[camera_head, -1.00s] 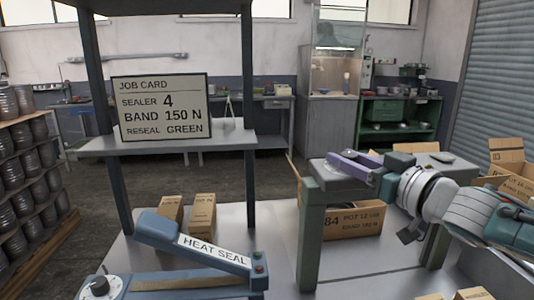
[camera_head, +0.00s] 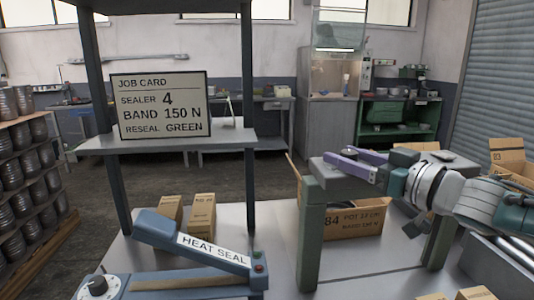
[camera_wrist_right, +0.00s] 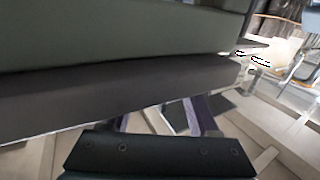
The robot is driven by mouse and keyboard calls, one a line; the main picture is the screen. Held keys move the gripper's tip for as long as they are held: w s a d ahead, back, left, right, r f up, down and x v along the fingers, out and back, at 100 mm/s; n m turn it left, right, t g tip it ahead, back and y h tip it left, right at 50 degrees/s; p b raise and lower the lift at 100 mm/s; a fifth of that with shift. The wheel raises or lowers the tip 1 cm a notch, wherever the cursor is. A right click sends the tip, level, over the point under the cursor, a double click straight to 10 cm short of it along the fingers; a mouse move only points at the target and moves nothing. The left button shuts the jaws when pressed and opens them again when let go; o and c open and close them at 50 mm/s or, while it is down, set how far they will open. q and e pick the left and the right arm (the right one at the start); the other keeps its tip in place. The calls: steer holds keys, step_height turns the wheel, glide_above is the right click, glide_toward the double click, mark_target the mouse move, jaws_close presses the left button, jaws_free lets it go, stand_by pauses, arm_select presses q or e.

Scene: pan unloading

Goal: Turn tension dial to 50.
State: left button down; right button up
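My right gripper (camera_head: 338,154) is over the grey top of a green-legged frame (camera_head: 309,235), with its purple fingers apart and nothing seen between them. The right wrist view also shows the purple fingers (camera_wrist_right: 200,115) apart, partly hidden behind a dark bar. I cannot make out a dial labelled tension. My left gripper is out of view.
A job card (camera_head: 160,105) reads sealer 4, band 150 N, reseal green. Small cartons (camera_head: 202,214) stand behind the sealer. An open box (camera_head: 355,219) marked 84 sits under the green-legged frame. The steel bench (camera_head: 275,235) is bare between sealer and frame.

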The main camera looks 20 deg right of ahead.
steer(key=shift+o, duration=0.3)
steer(key=shift+s, duration=0.1)
steer(key=shift+s, duration=0.25)
steer(key=v, duration=0.9)
steer(key=shift+p, duration=0.4)
steer(key=shift+s, duration=0.2)
